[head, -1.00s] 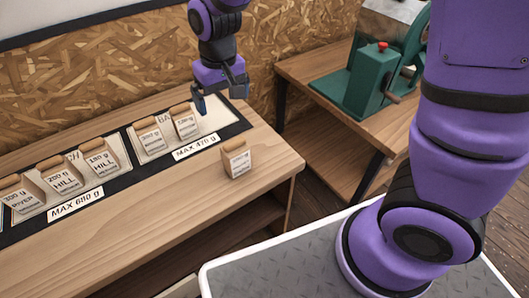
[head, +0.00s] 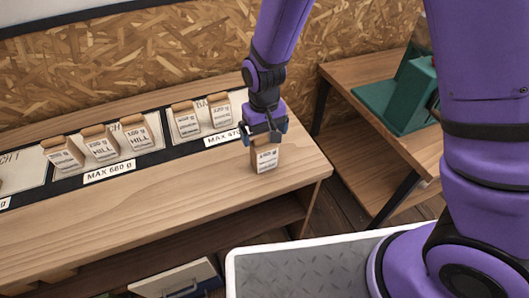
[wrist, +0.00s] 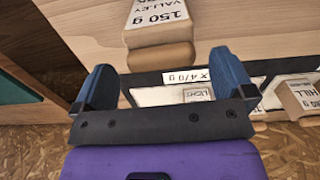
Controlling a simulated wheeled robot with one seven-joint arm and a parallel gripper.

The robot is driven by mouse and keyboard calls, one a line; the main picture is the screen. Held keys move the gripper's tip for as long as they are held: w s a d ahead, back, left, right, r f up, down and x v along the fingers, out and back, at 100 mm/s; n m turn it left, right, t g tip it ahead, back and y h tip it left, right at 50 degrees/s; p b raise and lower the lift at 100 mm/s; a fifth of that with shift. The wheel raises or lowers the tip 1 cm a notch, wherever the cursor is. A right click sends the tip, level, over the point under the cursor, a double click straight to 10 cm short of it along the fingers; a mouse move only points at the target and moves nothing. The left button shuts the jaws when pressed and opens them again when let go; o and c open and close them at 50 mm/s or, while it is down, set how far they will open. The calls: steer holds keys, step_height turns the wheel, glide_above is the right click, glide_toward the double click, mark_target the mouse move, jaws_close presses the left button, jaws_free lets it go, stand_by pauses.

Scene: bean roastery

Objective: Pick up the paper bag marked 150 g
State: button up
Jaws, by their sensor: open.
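The paper bag marked 150 g (wrist: 158,22) has a white front label reading "150 g VALLEY" and a brown folded top. It shows at the top of the wrist view. In the head view the lone bag (head: 265,158) stands upright on the wooden bench near its right end, apart from the other bags. My gripper (head: 265,133) is right above and behind its top, partly hiding it. In the wrist view my gripper (wrist: 167,78) is open, with one blue finger towards each side of the bag's folded top. Nothing is held. Contact with the bag cannot be told.
Several similar bags, including a HILL bag (head: 138,135), stand in marked areas at the back of the bench (head: 165,195). A "MAX 680 g" strip (head: 109,172) lies before one group. A side table (head: 395,150) with a green machine (head: 400,92) stands right, across a gap.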

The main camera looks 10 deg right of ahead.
mark_target(264, 152)
steer(key=f, duration=0.4)
steer(key=shift+s, duration=0.25)
steer(key=c, duration=1)
